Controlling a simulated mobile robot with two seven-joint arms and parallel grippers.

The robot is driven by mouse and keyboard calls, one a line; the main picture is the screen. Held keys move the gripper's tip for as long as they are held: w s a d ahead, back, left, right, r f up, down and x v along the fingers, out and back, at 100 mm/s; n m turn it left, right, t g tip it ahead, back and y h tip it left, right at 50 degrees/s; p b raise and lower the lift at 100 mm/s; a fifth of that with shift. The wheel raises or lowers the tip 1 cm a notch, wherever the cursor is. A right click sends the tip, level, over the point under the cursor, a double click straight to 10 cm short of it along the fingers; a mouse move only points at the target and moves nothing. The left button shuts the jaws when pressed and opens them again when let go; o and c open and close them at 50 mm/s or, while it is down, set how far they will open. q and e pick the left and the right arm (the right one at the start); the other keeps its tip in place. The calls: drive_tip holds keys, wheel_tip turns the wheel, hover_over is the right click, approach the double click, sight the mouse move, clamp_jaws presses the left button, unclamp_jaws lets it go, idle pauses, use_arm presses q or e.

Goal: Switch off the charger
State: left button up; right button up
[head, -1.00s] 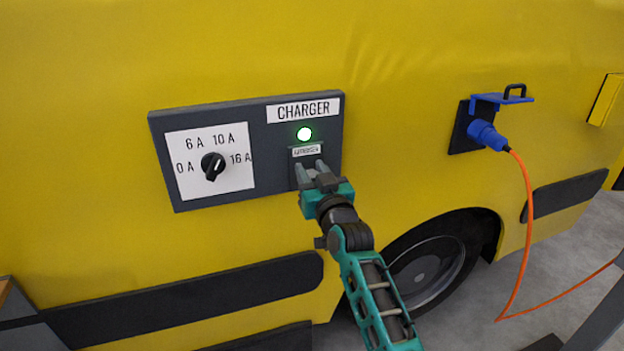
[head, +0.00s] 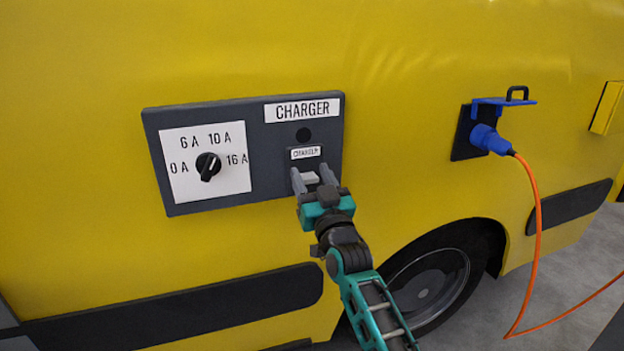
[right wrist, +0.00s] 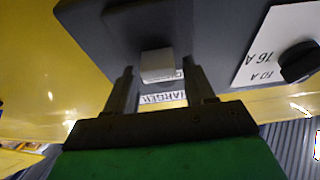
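The charger panel (head: 262,180) is a dark grey box on the yellow vehicle side. Its round lamp (head: 303,135) is dark. Below it, under a small charger label, is a switch with a light grey rocker or lever (head: 307,178). My right gripper (head: 312,179) is at this switch with its fingers apart, one on each side of the lever. In the right wrist view the lever (right wrist: 158,66) shows between the two fingers (right wrist: 160,88), with gaps to both. My left gripper is not in view.
A black rotary knob (head: 208,166) sits left of the switch on a white amp dial. A blue plug (head: 489,140) with an orange cable (head: 538,215) is in a socket to the right. A wheel (head: 430,280) is below the panel.

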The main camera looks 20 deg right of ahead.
drive_tip(key=shift+o, duration=0.5)
drive_tip(key=shift+f, duration=0.1)
drive_tip(key=shift+s+f, duration=0.1)
drive_tip(key=shift+s, duration=0.15)
drive_tip(key=v, duration=1.2)
drive_tip(key=shift+s, duration=0.2)
drive_tip(key=s+a+f+n+g+y+p, duration=0.1)
drive_tip(key=s+f+n+g+p, duration=0.1)
drive_tip(key=s+f+g, duration=0.9)
drive_tip(key=s+f+p, duration=0.1)
drive_tip(key=s+f, duration=0.8)
drive_tip(key=f, duration=0.3)
drive_tip(key=shift+a+f, duration=0.15)
drive_tip(key=shift+f, duration=0.05)
